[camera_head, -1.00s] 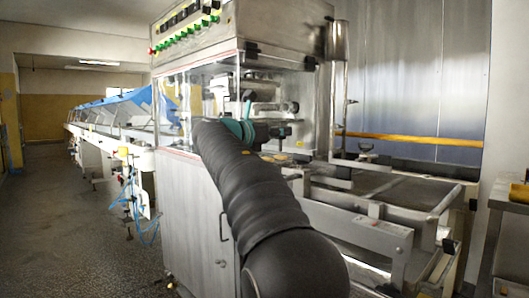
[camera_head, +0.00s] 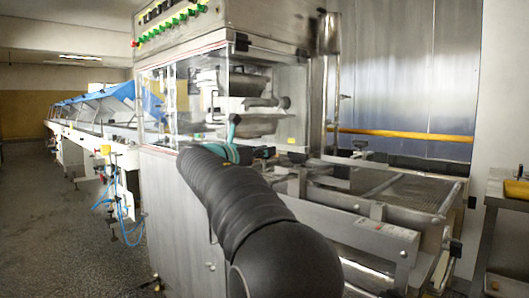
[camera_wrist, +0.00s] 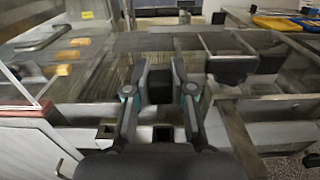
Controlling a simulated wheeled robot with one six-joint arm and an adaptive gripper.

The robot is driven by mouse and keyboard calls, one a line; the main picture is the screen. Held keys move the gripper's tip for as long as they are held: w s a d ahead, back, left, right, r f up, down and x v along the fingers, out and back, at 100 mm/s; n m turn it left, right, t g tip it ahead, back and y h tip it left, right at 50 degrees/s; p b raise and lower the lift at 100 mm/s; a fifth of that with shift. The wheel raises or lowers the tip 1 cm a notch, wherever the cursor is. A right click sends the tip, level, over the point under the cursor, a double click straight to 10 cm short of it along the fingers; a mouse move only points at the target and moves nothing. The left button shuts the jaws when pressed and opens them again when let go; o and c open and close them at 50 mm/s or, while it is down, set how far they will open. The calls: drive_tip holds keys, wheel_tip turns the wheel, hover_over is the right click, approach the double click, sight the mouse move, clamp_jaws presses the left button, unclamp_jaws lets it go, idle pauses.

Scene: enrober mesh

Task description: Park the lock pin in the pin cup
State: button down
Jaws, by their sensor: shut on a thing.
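My gripper (camera_wrist: 158,70) is in the middle of the wrist view, its two fingers closed on a dark block-like piece (camera_wrist: 158,88). I take this piece to be the lock pin; its shaft is not visible. The held piece is above the machine's metal frame, in front of the mesh belt (camera_wrist: 105,85). I cannot make out the pin cup for sure in either view.
A glass guard (camera_head: 225,100) encloses the machine's left part. Several orange pieces (camera_wrist: 68,55) lie on the belt. A black knob (camera_wrist: 232,68) stands right of my gripper. A side table carries a yellow tray (camera_wrist: 275,22). Metal rails (camera_head: 370,230) run along the machine's front.

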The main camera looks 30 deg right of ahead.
drive_tip(key=shift+a, duration=0.1)
drive_tip(key=shift+f+b, duration=1.3)
drive_tip(key=shift+f, duration=1.8)
drive_tip(key=shift+f, duration=0.5)
drive_tip(key=c, duration=0.9)
unclamp_jaws()
